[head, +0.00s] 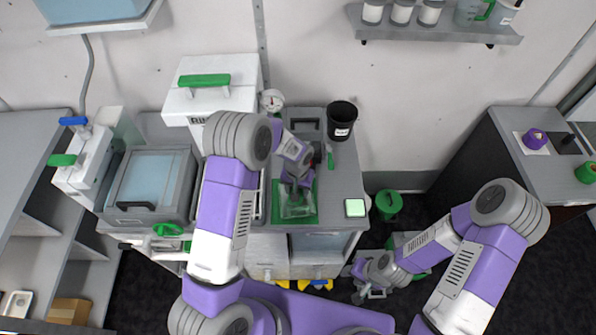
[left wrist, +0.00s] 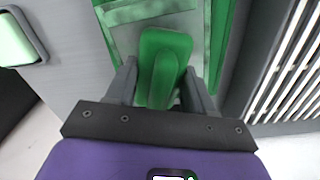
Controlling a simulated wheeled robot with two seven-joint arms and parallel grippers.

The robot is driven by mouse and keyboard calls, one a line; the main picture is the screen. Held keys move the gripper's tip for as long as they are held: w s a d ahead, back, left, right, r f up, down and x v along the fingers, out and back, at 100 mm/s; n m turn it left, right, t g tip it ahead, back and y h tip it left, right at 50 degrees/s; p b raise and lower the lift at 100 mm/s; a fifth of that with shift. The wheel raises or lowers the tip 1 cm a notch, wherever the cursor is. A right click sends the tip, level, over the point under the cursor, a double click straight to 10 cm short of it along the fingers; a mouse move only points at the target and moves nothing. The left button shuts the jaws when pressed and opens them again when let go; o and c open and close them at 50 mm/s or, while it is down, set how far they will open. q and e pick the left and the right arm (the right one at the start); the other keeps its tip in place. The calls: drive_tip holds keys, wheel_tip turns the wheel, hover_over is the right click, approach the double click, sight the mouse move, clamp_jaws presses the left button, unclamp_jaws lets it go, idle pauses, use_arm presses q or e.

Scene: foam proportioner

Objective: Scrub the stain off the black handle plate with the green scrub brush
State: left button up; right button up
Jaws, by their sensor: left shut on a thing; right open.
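My left gripper (head: 296,186) is over the middle of the grey counter. In the left wrist view it (left wrist: 160,88) is shut on a green block-shaped handle, which looks like the scrub brush (left wrist: 162,62). The bristles are hidden. Beyond the brush lies a clear, green-smeared tray (left wrist: 140,14) on a green mat; in the head view the tray (head: 297,208) is just below the gripper. A dark framed plate (head: 305,124) at the counter's back may be the black handle plate; I cannot make out a stain. My right gripper (head: 372,292) is open and empty, low at the right.
A black cup (head: 341,118) stands at the counter's back right. A pale green pad (head: 354,208) sits at the front right corner. A white box with a green handle (head: 205,88) and a gauge (head: 271,100) stand at the back left. A green bin (head: 388,203) is right of the counter.

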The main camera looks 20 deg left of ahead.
use_arm(q)
wheel_tip(320, 180, up, 3)
drive_tip(key=shift+w+f, duration=0.1)
drive_tip(key=shift+f, duration=0.1)
drive_tip(key=shift+a+r+p, duration=0.1)
drive_tip(key=shift+r+p, duration=0.55)
drive_tip(key=shift+r, duration=0.1)
drive_tip(key=shift+r+p, duration=1.2)
drive_tip(key=shift+r, duration=0.8)
drive_tip(key=shift+s+f, duration=0.1)
drive_tip(key=shift+s, duration=0.1)
